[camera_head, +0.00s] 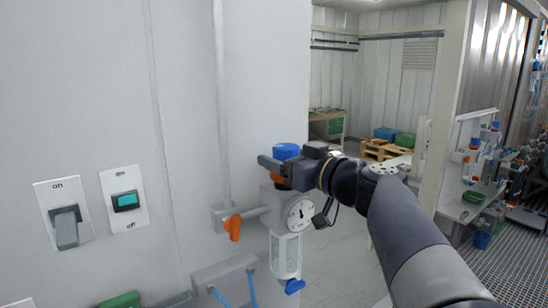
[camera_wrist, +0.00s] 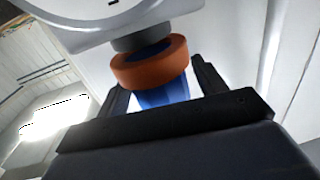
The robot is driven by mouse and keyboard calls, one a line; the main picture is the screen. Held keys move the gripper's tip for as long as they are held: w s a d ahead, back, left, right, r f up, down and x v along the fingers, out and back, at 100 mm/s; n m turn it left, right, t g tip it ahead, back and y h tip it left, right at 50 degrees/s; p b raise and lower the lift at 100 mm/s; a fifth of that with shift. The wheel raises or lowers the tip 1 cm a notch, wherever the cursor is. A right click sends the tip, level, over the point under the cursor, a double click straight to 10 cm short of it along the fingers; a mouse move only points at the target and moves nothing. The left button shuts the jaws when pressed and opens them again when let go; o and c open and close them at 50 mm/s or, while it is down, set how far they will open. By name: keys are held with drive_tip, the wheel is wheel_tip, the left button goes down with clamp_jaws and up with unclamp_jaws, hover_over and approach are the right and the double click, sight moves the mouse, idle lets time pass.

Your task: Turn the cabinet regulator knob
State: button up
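The regulator (camera_head: 300,214) is a pale body with a round gauge, mounted at the edge of the white cabinet. Its knob (camera_head: 286,151) is blue with an orange ring (camera_head: 276,178). In the wrist view the blue part (camera_wrist: 164,95) and the orange ring (camera_wrist: 150,64) lie between my fingers. My gripper (camera_head: 284,163) reaches in from the right at knob height. In the wrist view my gripper (camera_wrist: 160,80) is open, one finger on each side of the knob. Light gaps show between the blue part and both fingers. The fingers hide part of the knob in the head view.
An orange valve handle (camera_head: 234,228) sits on the pipe left of the regulator. A clear bowl (camera_head: 286,256) hangs below it. Two switches (camera_head: 66,226) (camera_head: 125,200) are on the cabinet at left. Open floor lies behind; shelving (camera_head: 470,185) stands at right.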

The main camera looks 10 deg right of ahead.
drive_tip(key=c, duration=0.9)
drive_tip(key=shift+a+f+m+t+h+b, duration=0.15)
drive_tip(key=shift+m+t+h+b, duration=0.15)
drive_tip(key=shift+b, duration=0.35)
drive_tip(key=shift+d+f+m+t+h+b, duration=0.1)
drive_tip(key=shift+f+m+h+b, duration=0.1)
drive_tip(key=shift+h+b, duration=0.3)
drive_tip(key=shift+r+m+t+h+b, duration=0.25)
drive_tip(key=shift+m+h, duration=0.2)
drive_tip(key=shift+h, duration=0.15)
drive_tip(key=shift+r+m+t+h+b, duration=0.15)
drive_tip(key=shift+m+h+b, duration=0.1)
drive_tip(key=shift+m+h, duration=0.3)
drive_tip(key=shift+h, duration=0.25)
drive_tip(key=o, duration=1)
drive_tip(key=b+v, duration=0.3)
drive_tip(key=v, duration=0.8)
drive_tip(key=shift+b, duration=0.4)
